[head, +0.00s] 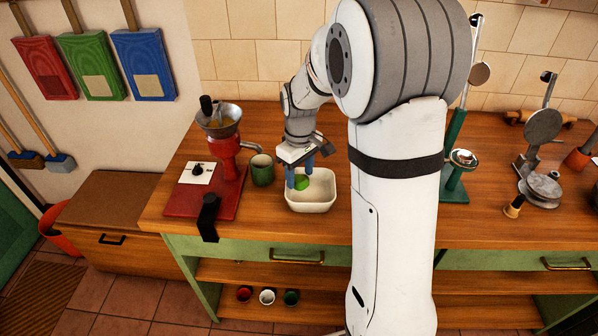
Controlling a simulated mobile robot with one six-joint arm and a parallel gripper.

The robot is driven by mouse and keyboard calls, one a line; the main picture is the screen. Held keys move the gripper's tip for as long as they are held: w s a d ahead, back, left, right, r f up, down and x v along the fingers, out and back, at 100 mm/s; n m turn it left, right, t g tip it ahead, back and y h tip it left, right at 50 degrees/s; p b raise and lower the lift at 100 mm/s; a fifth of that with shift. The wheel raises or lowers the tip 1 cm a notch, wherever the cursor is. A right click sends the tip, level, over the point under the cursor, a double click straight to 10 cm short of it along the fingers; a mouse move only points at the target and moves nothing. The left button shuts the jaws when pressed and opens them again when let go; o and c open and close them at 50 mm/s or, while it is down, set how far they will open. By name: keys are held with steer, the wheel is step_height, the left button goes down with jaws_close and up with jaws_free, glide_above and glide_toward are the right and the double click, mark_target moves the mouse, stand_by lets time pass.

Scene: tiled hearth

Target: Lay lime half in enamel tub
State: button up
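The enamel tub (313,208) is a cream, rounded rectangular basin on the wooden counter. The lime half (301,184) is a small bright green piece between the blue fingertips of my gripper (300,179). My gripper points down over the back left part of the tub, and its fingers look closed on the lime half. I cannot tell whether the lime half touches the tub floor. My arm comes in from the right and hides part of the counter.
A green mug (262,169) stands just left of the tub. Further left is a red press (224,155) with a metal funnel on a red base. Right of my arm stand a green-based metal device (455,175) and a grey metal press (541,165). Counter between tub and front edge is clear.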

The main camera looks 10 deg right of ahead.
steer(key=o, duration=0.4)
steer(key=shift+o, duration=0.2)
steer(key=shift+r, duration=0.1)
step_height(320, 180, up, 7)
steer(key=shift+r, duration=0.35)
steer(key=shift+s+r, duration=0.15)
steer(key=shift+s, duration=0.1)
steer(key=s+r+m+t, duration=0.1)
steer(key=s+m, duration=0.5)
steer(key=s, duration=1.4)
steer(key=shift+s+t, duration=0.4)
steer(key=shift+t, duration=0.5)
